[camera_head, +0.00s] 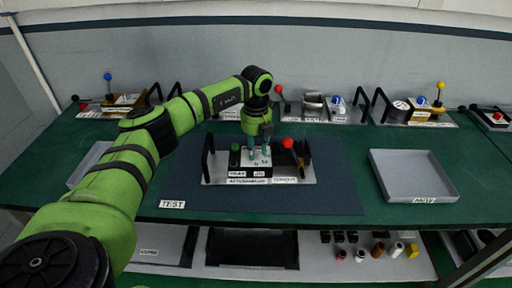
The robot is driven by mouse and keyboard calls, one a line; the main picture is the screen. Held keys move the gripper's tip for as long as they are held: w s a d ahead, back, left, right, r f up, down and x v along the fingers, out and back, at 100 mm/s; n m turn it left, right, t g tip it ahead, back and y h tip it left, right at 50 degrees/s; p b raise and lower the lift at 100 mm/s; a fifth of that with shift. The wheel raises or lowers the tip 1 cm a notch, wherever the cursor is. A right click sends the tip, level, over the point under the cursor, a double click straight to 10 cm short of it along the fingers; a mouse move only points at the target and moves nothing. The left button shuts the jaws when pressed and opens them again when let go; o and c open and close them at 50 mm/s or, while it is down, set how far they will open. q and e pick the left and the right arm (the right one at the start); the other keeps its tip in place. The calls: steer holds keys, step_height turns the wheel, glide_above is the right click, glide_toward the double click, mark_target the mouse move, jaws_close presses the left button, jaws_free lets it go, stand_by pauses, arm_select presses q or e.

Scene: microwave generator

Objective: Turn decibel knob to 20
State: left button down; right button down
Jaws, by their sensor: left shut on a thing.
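A microwave generator unit (215,170) with black side handles sits on the dark mat (300,204) in the middle of the table. It has a green knob, a red ball-topped lever (288,143) and white labels along its front. My left gripper (259,157) points down onto the top of the unit, between the green knob and the red ball. It is shut on a small knob there, which its fingers mostly hide. I cannot read the knob's setting or scale. My right gripper is out of view.
A grey tray (447,194) labelled "NEW" stands at the right, and another tray (78,182) is partly hidden behind my left arm. Several similar units line the back of the table. A shelf below holds small parts. The green table between mat and right tray is clear.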

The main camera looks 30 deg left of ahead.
mark_target(256, 150)
arm_select(q)
steer(key=c, duration=0.9)
jaws_free()
step_height(256, 150, up, 12)
